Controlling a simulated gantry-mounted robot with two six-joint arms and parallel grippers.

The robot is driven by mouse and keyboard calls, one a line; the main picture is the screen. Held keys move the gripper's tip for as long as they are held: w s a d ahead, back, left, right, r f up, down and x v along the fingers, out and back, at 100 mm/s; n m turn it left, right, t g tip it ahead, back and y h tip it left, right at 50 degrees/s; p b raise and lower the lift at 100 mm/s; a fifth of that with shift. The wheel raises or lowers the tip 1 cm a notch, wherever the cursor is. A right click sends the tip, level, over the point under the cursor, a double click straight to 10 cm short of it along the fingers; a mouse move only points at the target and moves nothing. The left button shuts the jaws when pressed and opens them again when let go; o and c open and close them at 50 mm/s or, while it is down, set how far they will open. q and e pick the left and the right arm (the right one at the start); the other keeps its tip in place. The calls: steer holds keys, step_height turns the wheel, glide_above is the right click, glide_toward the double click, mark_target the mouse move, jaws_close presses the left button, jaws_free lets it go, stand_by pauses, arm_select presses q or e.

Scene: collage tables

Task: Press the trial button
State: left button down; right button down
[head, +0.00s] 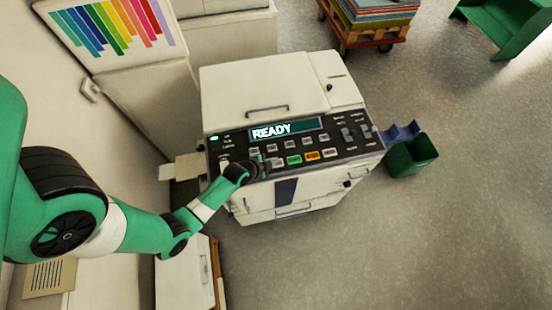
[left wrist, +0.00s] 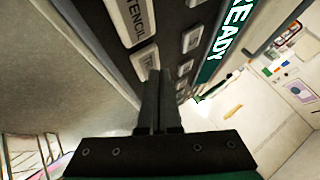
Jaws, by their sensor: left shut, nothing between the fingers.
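A white duplicator machine (head: 255,85) has a dark control panel (head: 345,148) with several buttons and a display (head: 285,127) reading "READY". The lower row holds a green button (head: 294,160), an orange button (head: 312,156) and grey ones. The labels are too small to show which is the trial button. My left gripper (head: 266,165) is shut and empty at the panel's front, left of the green button. In the left wrist view its fingertips (left wrist: 156,76) are over or against a pale button (left wrist: 145,58), partly hidden, beside one ending "TENCIL" (left wrist: 131,22). I cannot tell whether they touch. My right gripper is not in view.
A green bin (head: 412,156) stands right of the machine. A pallet cart (head: 365,35) with stacked paper is behind. A white cabinet (head: 185,275) stands at the front left, near my left arm. The floor at the right is clear.

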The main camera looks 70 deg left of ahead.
arm_select(q)
steer(key=shift+f+b, duration=0.3)
steer(key=shift+f, duration=0.1)
stand_by(0.5)
steer(key=shift+r, duration=0.1)
steer(key=shift+r+p, duration=0.75)
steer(key=shift+p, duration=0.05)
step_height(320, 180, up, 5)
steer(key=p, duration=0.5)
stand_by(0.8)
